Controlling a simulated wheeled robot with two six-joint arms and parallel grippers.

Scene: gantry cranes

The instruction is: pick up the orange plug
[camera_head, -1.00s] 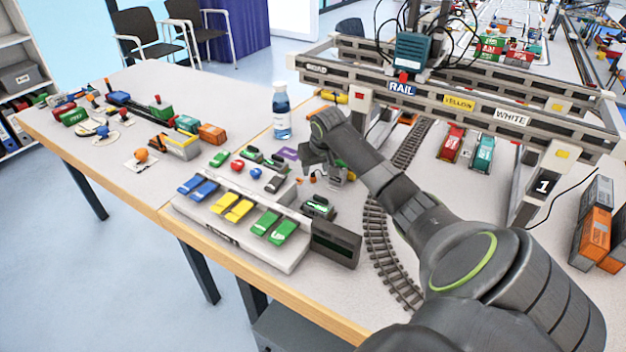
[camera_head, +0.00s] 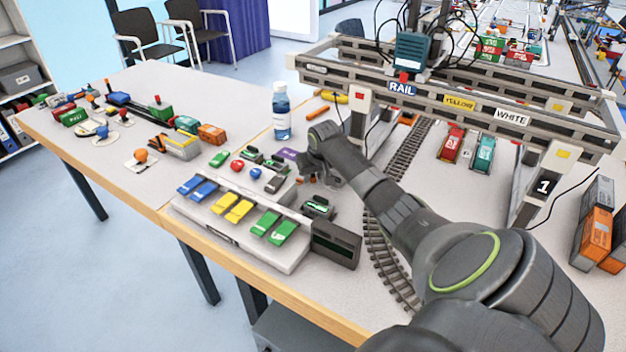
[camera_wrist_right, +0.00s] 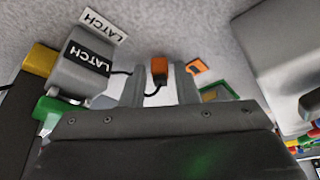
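The orange plug (camera_wrist_right: 158,69) shows in the right wrist view with a dark cable curling from it. It is between the two fingers of my right gripper (camera_wrist_right: 160,85), with a visible gap on each side. The fingers are apart and do not appear to touch it. In the head view my right gripper (camera_head: 316,174) is low over the table, behind the control panel, and its fingertips are largely hidden. The plug cannot be made out clearly there. My left gripper is not in view.
A grey box labelled LATCH (camera_wrist_right: 82,72) stands left of the fingers in the wrist view. The control panel (camera_head: 240,222) with coloured switches is in front of the gripper. A blue bottle (camera_head: 282,112) stands behind it. The gantry crane (camera_head: 460,92) and curved track (camera_head: 385,258) are to the right.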

